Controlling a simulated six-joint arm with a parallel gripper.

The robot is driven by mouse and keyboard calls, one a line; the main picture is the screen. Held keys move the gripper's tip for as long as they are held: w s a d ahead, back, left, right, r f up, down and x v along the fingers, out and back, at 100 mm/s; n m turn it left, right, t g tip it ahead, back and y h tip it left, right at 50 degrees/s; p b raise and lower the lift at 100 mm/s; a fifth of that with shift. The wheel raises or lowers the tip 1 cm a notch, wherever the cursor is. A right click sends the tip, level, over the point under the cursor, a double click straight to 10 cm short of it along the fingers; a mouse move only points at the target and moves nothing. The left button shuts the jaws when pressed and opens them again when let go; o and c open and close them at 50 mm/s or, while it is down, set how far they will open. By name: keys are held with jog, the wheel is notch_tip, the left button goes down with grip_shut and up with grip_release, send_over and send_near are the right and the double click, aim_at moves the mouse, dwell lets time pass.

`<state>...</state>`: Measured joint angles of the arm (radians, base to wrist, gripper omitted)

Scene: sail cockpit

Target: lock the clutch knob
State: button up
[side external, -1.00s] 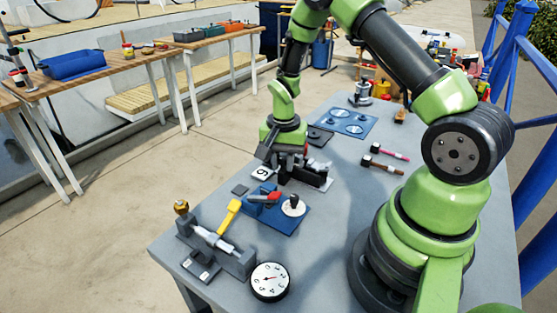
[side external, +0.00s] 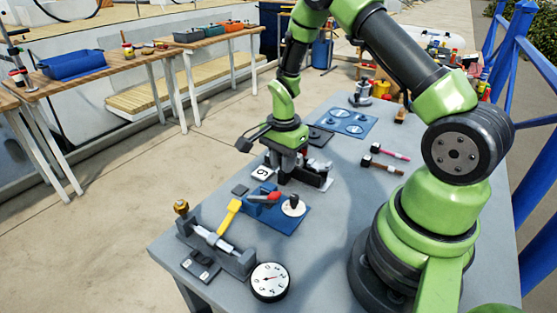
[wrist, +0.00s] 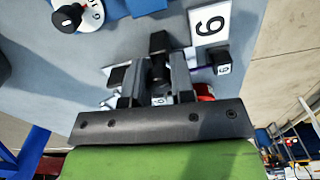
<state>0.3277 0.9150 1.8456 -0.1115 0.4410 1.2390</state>
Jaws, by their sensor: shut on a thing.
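My gripper (side external: 288,172) points down over a dark clutch fixture (side external: 318,183) on the grey bench. In the wrist view its two fingers (wrist: 156,84) are closed around a dark clutch knob (wrist: 159,70), which is largely hidden between them. In the side view the fingers and my wrist cover the knob. Smaller number labels (wrist: 223,69) sit on the fixture. I cannot read the knob's angle.
In front is a blue plate with a red lever (side external: 267,196) and a white dial with a black knob (side external: 293,206). A yellow-handled device (side external: 228,217) and a round gauge (side external: 270,281) stand nearer the front edge. Two hammers (side external: 382,165) lie right; another blue plate (side external: 362,126) lies behind.

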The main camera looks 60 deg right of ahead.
jog(key=m, duration=0.4)
jog(key=o, duration=0.5)
jog(key=shift+r, duration=0.1)
jog(key=shift+r, duration=3.4)
jog(key=s+a+r+n+t, duration=0.15)
jog(key=a+r+n, duration=0.25)
jog(key=r, duration=0.5)
jog(key=s+a+r+n+t, duration=0.2)
jog(key=s+a+r+n, duration=0.1)
jog(key=s+n, duration=0.1)
jog(key=s+a+r+n+t+y, duration=0.1)
jog(key=s+a+r+n, duration=0.2)
jog(key=s+r+n, duration=0.1)
jog(key=s+a+r+n+t+y, duration=0.1)
jog(key=s+a+r+n+t, duration=0.1)
jog(key=s+n, duration=0.4)
jog(key=shift+s+a+r+n+t, duration=0.1)
jog(key=shift+a+r+n+t, duration=0.15)
jog(key=shift+r, duration=0.2)
jog(key=shift+a+r+n+t, duration=0.1)
jog(key=shift+a+r+n, duration=0.1)
jog(key=shift+r+n, duration=0.2)
